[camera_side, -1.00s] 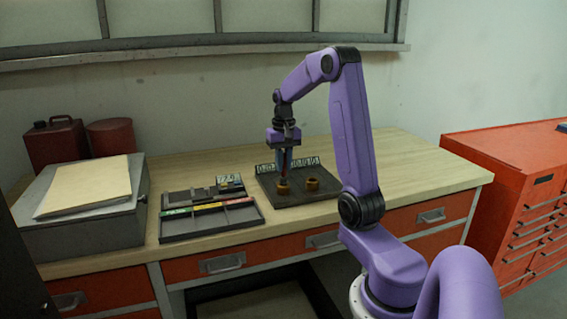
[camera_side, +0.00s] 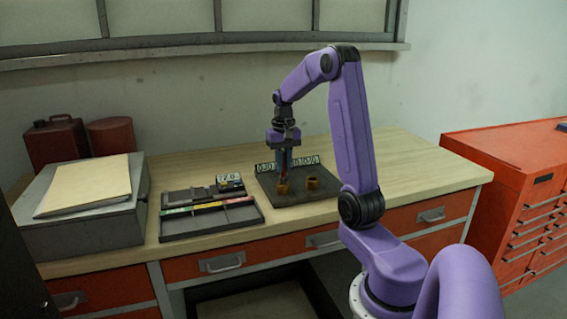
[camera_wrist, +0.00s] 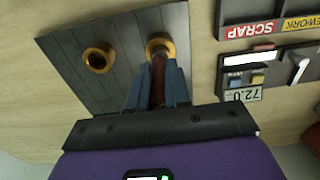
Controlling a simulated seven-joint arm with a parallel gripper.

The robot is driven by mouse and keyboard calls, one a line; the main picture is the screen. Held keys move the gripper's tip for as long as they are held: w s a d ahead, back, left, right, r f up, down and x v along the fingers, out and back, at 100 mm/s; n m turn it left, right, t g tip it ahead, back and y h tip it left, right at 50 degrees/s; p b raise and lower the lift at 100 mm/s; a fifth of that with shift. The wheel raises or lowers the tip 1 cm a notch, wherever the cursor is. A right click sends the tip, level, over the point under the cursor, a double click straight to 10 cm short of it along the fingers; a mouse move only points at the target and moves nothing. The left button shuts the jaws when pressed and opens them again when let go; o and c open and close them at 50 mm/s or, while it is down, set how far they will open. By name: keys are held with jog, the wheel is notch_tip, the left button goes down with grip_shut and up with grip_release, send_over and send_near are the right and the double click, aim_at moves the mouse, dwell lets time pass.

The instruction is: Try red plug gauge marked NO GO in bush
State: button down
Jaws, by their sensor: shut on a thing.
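My gripper (camera_wrist: 158,92) is shut on the red plug gauge (camera_wrist: 158,75), which lies between its two blue-grey fingers. In the side view my gripper (camera_side: 284,160) points down over the left one of two brass bushes. The gauge's far end meets that bush (camera_wrist: 160,47) in the wrist view; I cannot tell whether it is inside the bore or only at its mouth. The same bush shows in the side view (camera_side: 283,189). The other bush (camera_wrist: 98,58) stands apart with an open bore. Both bushes stand on a dark plate (camera_side: 290,200). The NO GO marking is not readable.
A dark tray (camera_side: 212,222) with coloured labels, among them SCRAP (camera_wrist: 249,31), lies left of the plate. A small display reading 72.0 (camera_wrist: 243,94) sits behind it. Number tiles (camera_side: 305,161) stand along the plate's back edge. The bench right of the plate is clear.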

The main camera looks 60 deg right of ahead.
jog(key=shift+r, duration=0.25)
dwell(0.8)
jog(key=shift+a, duration=0.15)
jog(key=shift+f, duration=0.2)
dwell(1.3)
jog(key=shift+r, duration=0.85)
dwell(0.7)
jog(key=shift+r, duration=2.5)
